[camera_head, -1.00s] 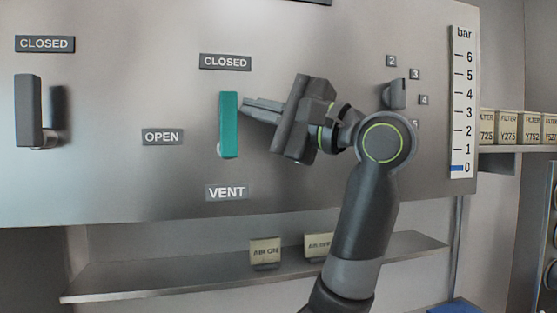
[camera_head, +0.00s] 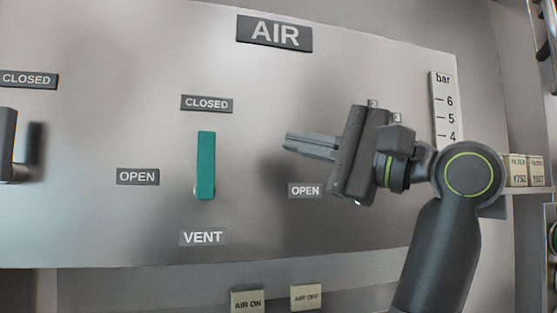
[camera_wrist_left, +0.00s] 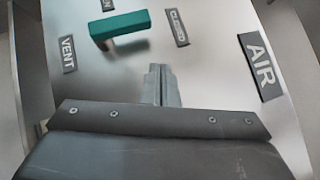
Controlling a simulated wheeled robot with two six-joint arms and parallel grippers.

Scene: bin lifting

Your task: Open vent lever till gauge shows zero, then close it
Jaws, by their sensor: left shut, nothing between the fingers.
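The teal vent lever (camera_head: 205,166) stands upright on the metal panel, between the CLOSED label (camera_head: 206,103) above and the VENT label (camera_head: 203,237) below. It also shows in the left wrist view (camera_wrist_left: 120,24). My left gripper (camera_head: 287,143) is shut and empty, to the right of the lever and apart from it. Its closed fingers also show in the left wrist view (camera_wrist_left: 160,70). The bar gauge (camera_head: 446,108) is at the right; marks 6, 5 and 4 show. My arm hides its lower part, so its present reading cannot be seen.
OPEN labels sit left (camera_head: 138,177) and right (camera_head: 305,190) of the vent lever. A dark lever (camera_head: 8,145) is at the left edge under another CLOSED label. The AIR sign (camera_head: 274,33) is above. A shelf with tags (camera_head: 247,301) runs below. My gripper covers the numbered knob area.

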